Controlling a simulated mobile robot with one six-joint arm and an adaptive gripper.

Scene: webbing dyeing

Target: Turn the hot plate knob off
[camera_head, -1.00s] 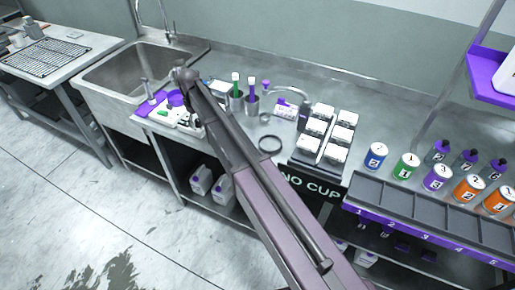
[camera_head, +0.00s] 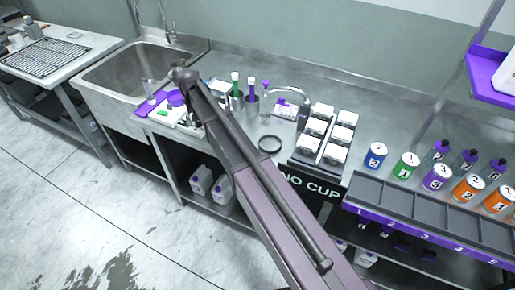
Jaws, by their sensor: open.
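My arm crosses the head view from the bottom edge up to a dark joint beside the sink. My gripper cannot be made out; the parts past that joint are hidden or out of sight. I cannot clearly pick out the hot plate or its knob. My arm covers part of the steel counter (camera_head: 345,85), where they may be hidden. A purple mat (camera_head: 146,107) with white and purple items lies left of the arm, close to the sink.
A steel sink (camera_head: 125,75) is at the left. Cups with green and purple tubes (camera_head: 251,88) stand behind my arm. Numbered cans (camera_head: 437,177) stand farther right.

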